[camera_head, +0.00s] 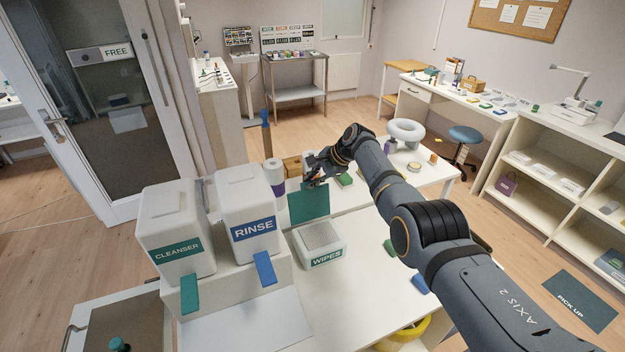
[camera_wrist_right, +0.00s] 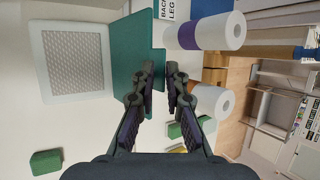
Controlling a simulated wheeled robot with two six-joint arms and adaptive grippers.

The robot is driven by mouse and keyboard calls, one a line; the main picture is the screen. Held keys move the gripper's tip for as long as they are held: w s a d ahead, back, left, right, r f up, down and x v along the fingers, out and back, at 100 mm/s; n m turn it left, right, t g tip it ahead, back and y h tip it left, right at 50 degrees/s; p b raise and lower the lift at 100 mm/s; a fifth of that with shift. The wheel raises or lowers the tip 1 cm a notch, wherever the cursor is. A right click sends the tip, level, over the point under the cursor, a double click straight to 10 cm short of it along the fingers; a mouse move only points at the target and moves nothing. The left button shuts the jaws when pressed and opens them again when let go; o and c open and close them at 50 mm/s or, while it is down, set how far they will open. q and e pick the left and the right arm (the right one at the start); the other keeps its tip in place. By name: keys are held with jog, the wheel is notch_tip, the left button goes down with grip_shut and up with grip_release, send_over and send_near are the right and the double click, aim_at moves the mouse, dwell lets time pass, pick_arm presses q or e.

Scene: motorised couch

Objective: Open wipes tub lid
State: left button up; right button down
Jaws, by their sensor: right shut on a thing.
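The white wipes tub (camera_head: 326,258), labelled WIPES, stands on the white table. Its top with a pale grid panel is uncovered, and it also shows in the wrist view (camera_wrist_right: 40,75). The green lid (camera_head: 308,203) stands raised at the tub's back edge; in the wrist view the lid (camera_wrist_right: 135,40) lies beside the grid panel. My right gripper (camera_head: 317,180) is at the lid's upper free edge. In the wrist view the right gripper (camera_wrist_right: 160,82) is shut on that edge. My left gripper is not in view.
Cleanser (camera_head: 177,228) and rinse (camera_head: 247,215) dispensers stand left of the tub. A roll with a purple band (camera_head: 275,178) stands close behind the lid. A green block (camera_head: 344,179) lies near my right gripper. The table's front middle is clear.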

jog(key=shift+w+a+r, duration=0.1)
jog(key=shift+w+r, duration=0.1)
jog(key=shift+r, duration=0.1)
jog(key=c, duration=1.6)
grip_release()
jog(key=shift+o, duration=0.3)
jog(key=shift+w+f, duration=0.1)
jog(key=shift+f, duration=0.05)
jog(key=shift+d+r, duration=0.4)
jog(key=shift+r, duration=0.1)
jog(key=v, duration=1)
jog(key=shift+s+r, duration=0.25)
jog(key=shift+s, duration=0.15)
jog(key=shift+d+f, duration=0.1)
jog(key=shift+d, duration=0.05)
